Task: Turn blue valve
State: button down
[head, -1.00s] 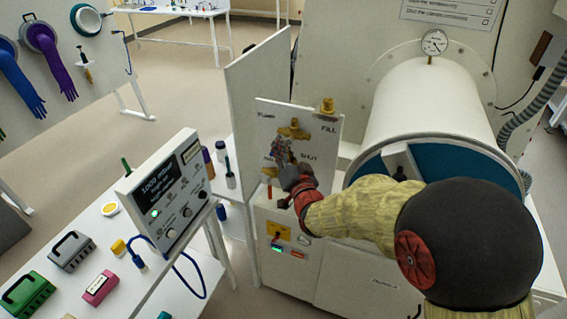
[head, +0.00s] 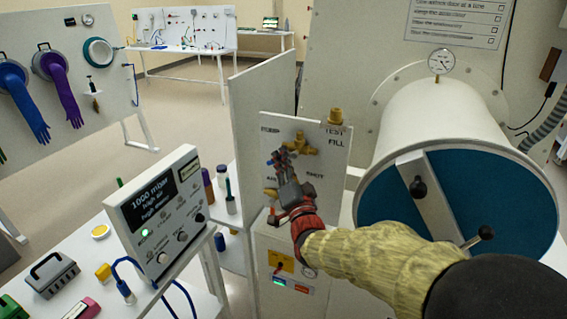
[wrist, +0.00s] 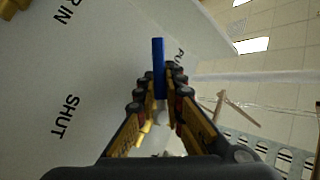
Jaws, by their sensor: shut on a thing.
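The blue valve's handle (wrist: 158,68) is a slim blue bar in the wrist view. It stands between the fingertips of my gripper (wrist: 159,82), which are shut on it. In the head view my gripper (head: 280,160) is at the left part of the white valve panel (head: 334,165), just below a brass fitting (head: 305,143). The fingers hide much of the valve there, and the blue handle is hard to make out. The panel carries labels such as FILL and SHUT, and SHUT also shows in the wrist view.
A white chamber with a round blue door (head: 455,205) stands close right of the panel. A tall white board (head: 262,95) stands behind the panel. A control box (head: 158,212) stands on the bench at left, with a blue cable. Open floor lies beyond.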

jog(key=c, duration=1.9)
grip_release()
jog(key=v, duration=1.2)
